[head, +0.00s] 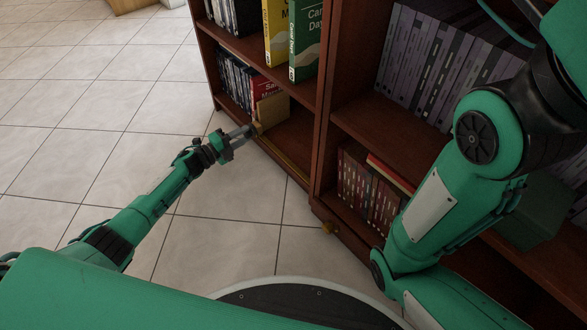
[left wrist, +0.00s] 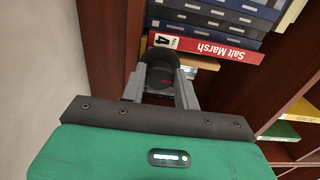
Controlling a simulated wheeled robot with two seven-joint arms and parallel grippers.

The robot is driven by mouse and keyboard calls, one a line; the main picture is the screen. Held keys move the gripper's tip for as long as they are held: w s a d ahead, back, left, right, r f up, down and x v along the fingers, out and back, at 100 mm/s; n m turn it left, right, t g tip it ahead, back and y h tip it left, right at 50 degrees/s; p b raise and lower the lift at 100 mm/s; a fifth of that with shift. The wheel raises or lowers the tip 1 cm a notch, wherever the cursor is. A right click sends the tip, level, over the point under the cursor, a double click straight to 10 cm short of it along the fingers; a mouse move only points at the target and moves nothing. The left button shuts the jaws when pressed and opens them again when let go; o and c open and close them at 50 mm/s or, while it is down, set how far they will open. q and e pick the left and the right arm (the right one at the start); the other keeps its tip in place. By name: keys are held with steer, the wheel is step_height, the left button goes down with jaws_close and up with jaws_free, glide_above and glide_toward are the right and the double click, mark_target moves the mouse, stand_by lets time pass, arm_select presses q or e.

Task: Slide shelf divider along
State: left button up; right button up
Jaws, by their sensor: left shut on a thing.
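The tan shelf divider (head: 272,108) stands on the lower shelf of the left bookcase bay, against the right end of a row of books. My left gripper (head: 251,130) reaches in from the left and is shut on the divider's front, at the shelf's front edge. In the left wrist view the divider (left wrist: 203,62) shows as a pale strip beside a red book, "Salt Marsh" (left wrist: 205,47). The fingers (left wrist: 162,82) hide the gripped part. My right gripper is out of view; only its arm shows.
A brass-coloured rail (head: 283,161) runs along the lower shelf's front edge. The shelf right of the divider is bare up to the upright (head: 320,150). Yellow and green books (head: 306,45) stand above.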

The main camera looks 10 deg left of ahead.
arm_select(q)
steer(key=shift+w+a, duration=0.35)
steer(key=shift+a, duration=0.3)
steer(key=shift+c, duration=0.3)
stand_by(0.6)
steer(key=shift+d, duration=0.1)
stand_by(0.4)
steer(key=shift+w, duration=0.1)
stand_by(0.6)
steer(key=o, duration=0.9)
steer(key=shift+p+v, duration=0.95)
steer(key=shift+v, duration=1.55)
